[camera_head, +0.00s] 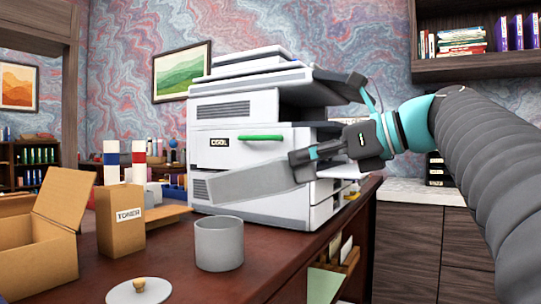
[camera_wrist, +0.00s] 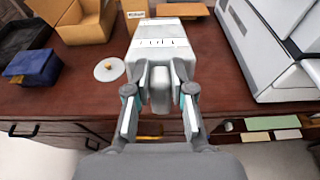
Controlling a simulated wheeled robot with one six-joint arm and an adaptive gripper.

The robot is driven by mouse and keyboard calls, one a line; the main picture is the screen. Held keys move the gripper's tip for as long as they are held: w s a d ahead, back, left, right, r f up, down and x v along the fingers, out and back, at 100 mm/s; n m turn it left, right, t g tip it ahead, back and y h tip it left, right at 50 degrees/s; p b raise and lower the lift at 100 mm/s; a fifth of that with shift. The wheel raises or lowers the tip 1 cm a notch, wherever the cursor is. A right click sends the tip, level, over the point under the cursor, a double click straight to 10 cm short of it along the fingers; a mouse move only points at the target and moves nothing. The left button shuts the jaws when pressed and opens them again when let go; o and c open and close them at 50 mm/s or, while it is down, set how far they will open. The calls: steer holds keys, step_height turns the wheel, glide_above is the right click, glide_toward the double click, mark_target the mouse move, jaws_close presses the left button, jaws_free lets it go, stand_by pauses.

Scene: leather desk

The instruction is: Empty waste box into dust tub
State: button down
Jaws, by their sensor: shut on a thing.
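The waste box (camera_head: 245,184) is a long, light grey box held above the desk in front of the printer. My gripper (camera_head: 305,163) is shut on its right end in the head view. The box slopes slightly down to the left there. In the wrist view the waste box (camera_wrist: 160,38) reaches straight out from my gripper (camera_wrist: 160,95), with small dark slots on its face. The dust tub (camera_head: 219,246) is a grey cylinder standing on the desk, below and apart from the box. I cannot make out the tub in the wrist view.
A white lid with a gold knob (camera_head: 138,291) lies on the desk (camera_head: 182,262). A toner carton (camera_head: 121,222) and an open cardboard box (camera_head: 36,255) stand left. The large white printer (camera_head: 250,150) stands close behind the waste box. The desk edge is near the tub's right.

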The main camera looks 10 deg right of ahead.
steer(key=shift+r+p, duration=0.15)
steer(key=shift+p, duration=0.35)
steer(key=shift+w+a+r+p, duration=0.15)
steer(key=shift+r+p, duration=0.15)
steer(key=shift+p, duration=0.45)
steer(key=w+a+r+g+h+p, duration=0.1)
steer(key=r+g+h+p, duration=0.1)
steer(key=p, duration=0.7)
steer(key=shift+w+a, duration=0.15)
steer(key=shift+a, duration=0.25)
steer(key=shift+h+p, duration=0.3)
steer(key=shift+w+a+p, duration=0.1)
steer(key=shift+a+p, duration=0.05)
steer(key=shift+p, duration=0.15)
steer(key=shift+p, duration=0.85)
steer(key=shift+r, duration=0.1)
stand_by(0.3)
steer(key=shift+w+a+r+g+h, duration=0.6)
steer(key=shift+w+a+g+h, duration=0.1)
steer(key=shift+a+h, duration=0.1)
stand_by(0.6)
